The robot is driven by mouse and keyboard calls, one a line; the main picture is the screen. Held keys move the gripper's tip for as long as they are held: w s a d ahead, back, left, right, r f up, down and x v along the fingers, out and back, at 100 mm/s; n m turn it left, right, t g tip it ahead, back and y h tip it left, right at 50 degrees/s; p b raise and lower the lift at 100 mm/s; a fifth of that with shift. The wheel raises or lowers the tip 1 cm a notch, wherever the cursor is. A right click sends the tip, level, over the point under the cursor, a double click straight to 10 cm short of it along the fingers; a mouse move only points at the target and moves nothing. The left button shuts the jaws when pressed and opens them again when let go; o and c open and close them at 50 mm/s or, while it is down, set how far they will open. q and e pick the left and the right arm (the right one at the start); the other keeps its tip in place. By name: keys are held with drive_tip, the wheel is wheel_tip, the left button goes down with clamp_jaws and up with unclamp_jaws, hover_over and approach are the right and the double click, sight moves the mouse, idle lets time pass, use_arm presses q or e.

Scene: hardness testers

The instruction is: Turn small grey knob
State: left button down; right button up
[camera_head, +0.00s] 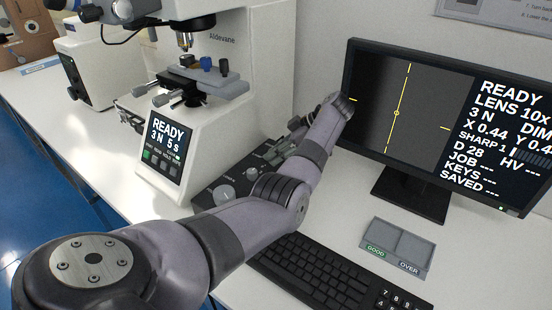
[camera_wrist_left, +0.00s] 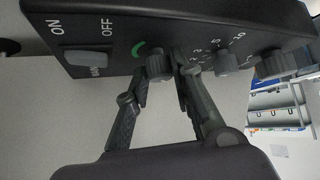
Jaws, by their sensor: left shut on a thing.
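The small grey knob (camera_wrist_left: 157,66) sits beside a green arc on the face of a dark control box (camera_wrist_left: 105,25) in the left wrist view. My left gripper (camera_wrist_left: 162,72) has its two fingers on either side of this knob and is shut on it. In the head view my left arm reaches over the bench, and the gripper (camera_head: 283,152) is at the far side of the control box (camera_head: 208,196), partly hidden by the arm. The small knob cannot be made out there. My right gripper is not in view.
Two other grey knobs (camera_wrist_left: 226,62) (camera_wrist_left: 270,64) and a main switch (camera_wrist_left: 87,58) flank the held knob. The hardness tester (camera_head: 205,110) stands left of the box. A monitor (camera_head: 420,120), keyboard (camera_head: 310,272) and grey tray (camera_head: 400,240) are on the right.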

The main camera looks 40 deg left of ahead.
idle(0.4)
use_arm(q)
drive_tip(key=c, duration=1.4)
unclamp_jaws()
drive_tip(key=shift+a, duration=0.1)
drive_tip(key=v, duration=0.7)
drive_tip(key=shift+r, duration=0.2)
drive_tip(key=shift+w, duration=0.1)
